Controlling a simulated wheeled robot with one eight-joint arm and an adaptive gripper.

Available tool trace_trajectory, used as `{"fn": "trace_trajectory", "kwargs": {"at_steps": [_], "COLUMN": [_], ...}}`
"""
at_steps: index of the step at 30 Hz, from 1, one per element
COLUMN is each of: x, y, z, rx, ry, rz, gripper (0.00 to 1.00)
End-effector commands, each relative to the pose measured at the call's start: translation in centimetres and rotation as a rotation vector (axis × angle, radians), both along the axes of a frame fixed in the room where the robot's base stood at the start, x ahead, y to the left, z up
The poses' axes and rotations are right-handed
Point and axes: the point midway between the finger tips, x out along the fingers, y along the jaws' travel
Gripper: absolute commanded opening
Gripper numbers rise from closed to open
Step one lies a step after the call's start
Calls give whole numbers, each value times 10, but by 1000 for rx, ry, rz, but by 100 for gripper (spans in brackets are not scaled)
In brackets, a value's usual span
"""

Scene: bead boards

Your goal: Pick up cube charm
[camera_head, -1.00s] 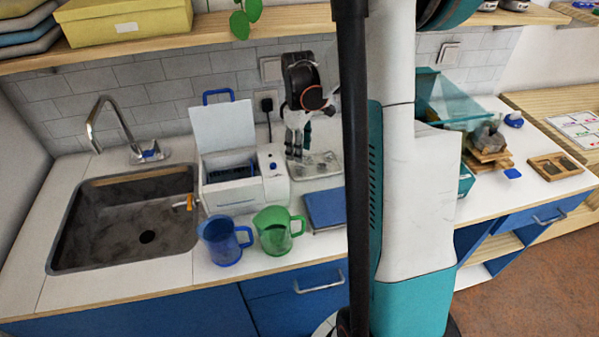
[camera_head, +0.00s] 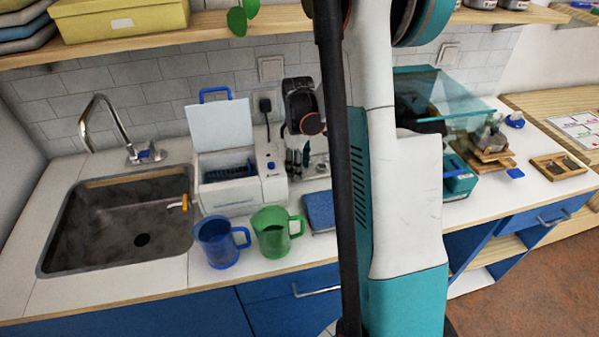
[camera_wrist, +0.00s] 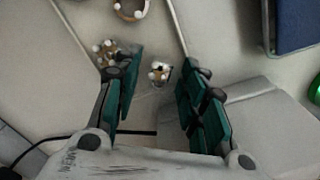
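In the wrist view my gripper (camera_wrist: 157,74) is open, with its teal-padded fingers apart over a pale tray (camera_wrist: 215,30). A small charm with white and gold-brown parts (camera_wrist: 159,72) lies between the fingertips, with gaps on both sides. A cluster of white beads and brown pieces (camera_wrist: 108,52) lies by the left finger, which partly covers it. I cannot tell for certain which piece is the cube charm. In the head view my gripper (camera_head: 297,160) points down at the tray (camera_head: 319,166), beside the white machine, and hides part of it.
A brown and white ring (camera_wrist: 130,9) lies at the top of the wrist view. A white machine with an open lid (camera_head: 229,185) stands left of my gripper. A blue flat block (camera_head: 320,211), a green mug (camera_head: 274,232) and a blue mug (camera_head: 218,243) stand in front.

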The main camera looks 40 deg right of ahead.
Motion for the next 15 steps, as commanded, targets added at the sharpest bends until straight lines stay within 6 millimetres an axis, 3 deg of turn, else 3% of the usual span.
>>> {"fn": "trace_trajectory", "kwargs": {"at_steps": [1,4,15], "x": [0,0,0], "y": [0,0,0], "z": [0,0,2], "rx": [0,0,0], "ry": [0,0,0], "rz": [0,0,0], "gripper": [21,2,2]}}
